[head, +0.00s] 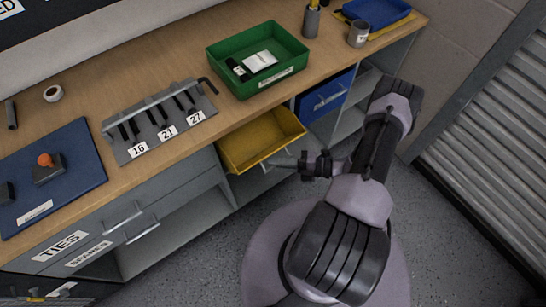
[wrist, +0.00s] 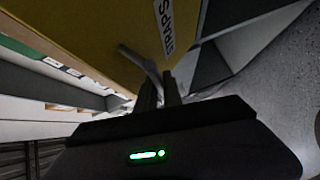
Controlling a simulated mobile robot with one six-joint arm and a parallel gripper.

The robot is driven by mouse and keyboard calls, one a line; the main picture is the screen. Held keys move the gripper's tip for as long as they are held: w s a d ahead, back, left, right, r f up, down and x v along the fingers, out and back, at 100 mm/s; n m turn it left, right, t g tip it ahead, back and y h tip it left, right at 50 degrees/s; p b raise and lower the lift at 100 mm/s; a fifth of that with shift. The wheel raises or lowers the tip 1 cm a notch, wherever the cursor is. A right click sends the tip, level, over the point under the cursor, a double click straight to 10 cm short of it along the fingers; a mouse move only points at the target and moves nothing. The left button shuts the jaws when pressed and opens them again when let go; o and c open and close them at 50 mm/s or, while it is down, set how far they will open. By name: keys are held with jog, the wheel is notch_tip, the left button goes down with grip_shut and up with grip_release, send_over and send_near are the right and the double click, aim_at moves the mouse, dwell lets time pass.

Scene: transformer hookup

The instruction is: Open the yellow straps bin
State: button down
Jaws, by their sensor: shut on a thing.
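The yellow straps bin (head: 262,142) is pulled part way out of the bench front, below the worktop. Its open top shows, and the inside that I can see looks empty. In the wrist view the yellow front (wrist: 95,30) fills the upper left, with a label reading "STRAPS" (wrist: 165,28). My gripper (head: 297,164) is in front of the bin, shut on its grey bar handle (head: 280,164). In the wrist view the handle (wrist: 140,65) runs into the fingers (wrist: 160,90). The fingertips are partly hidden there.
A blue bin (head: 325,95) is shut to the right. Drawers labelled "TIES" (head: 60,246) and "SPARES" (head: 88,255) are on the left. A green tray (head: 258,60) and a hex key rack (head: 160,120) stand on the worktop. Grey floor (head: 225,245) is clear below.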

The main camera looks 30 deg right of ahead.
jog(key=shift+s+f+b, duration=0.45)
jog(key=shift+s+f, duration=0.2)
jog(key=shift+f, duration=0.15)
jog(key=c, duration=1.5)
grip_release()
jog(key=shift+d, duration=0.1)
jog(key=p+v, duration=0.2)
jog(key=v, duration=1.5)
jog(key=shift+s+d, duration=0.1)
jog(key=shift+s, duration=0.1)
